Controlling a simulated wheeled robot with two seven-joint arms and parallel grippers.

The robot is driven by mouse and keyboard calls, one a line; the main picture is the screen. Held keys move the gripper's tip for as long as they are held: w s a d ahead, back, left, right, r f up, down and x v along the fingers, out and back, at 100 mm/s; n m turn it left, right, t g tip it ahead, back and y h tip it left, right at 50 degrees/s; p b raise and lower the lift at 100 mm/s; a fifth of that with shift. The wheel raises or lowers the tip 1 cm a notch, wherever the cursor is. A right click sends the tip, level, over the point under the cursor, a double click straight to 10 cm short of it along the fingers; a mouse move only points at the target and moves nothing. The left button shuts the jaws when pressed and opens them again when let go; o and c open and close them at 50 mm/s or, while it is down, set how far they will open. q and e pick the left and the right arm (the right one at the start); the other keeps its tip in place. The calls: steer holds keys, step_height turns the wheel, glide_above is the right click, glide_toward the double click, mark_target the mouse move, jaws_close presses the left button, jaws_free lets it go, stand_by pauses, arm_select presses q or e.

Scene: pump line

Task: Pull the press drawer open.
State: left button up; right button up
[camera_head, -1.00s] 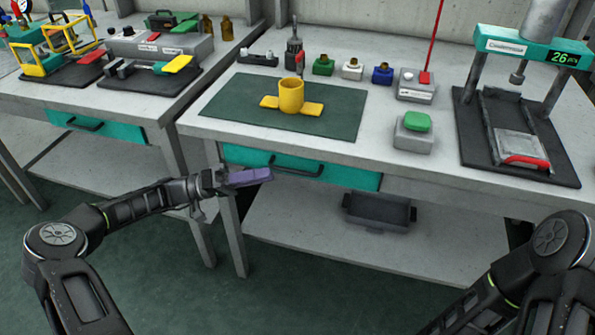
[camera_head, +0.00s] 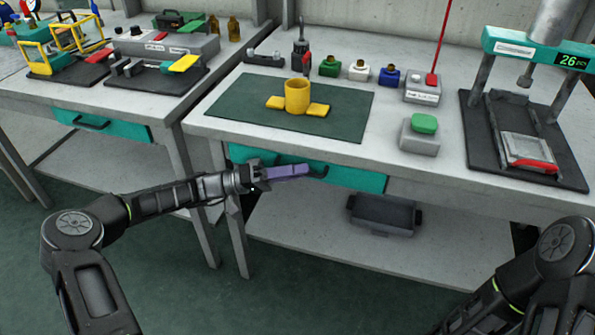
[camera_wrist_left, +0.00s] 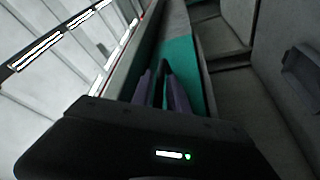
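The teal drawer front (camera_head: 355,179) sits under the top of the right bench and looks flush with it. Its dark handle (camera_head: 321,167) is mostly hidden behind my left gripper (camera_head: 305,170), whose purple fingers lie in front of the drawer. In the left wrist view the two fingers (camera_wrist_left: 160,75) stand apart, with the teal drawer front (camera_wrist_left: 184,62) showing between and beyond them. I cannot tell whether the handle is between them. The press (camera_head: 525,55), with a red-handled plate, stands on the bench at right. My right gripper is out of view.
A green mat (camera_head: 235,105) with a yellow cup-shaped part (camera_head: 297,97) lies on the bench top. A grey bin (camera_head: 383,213) sits on the lower shelf. Another bench (camera_head: 30,98) with a teal drawer stands at left. The floor in front is clear.

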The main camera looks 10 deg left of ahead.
arm_select(q)
jaws_close()
stand_by(1.4)
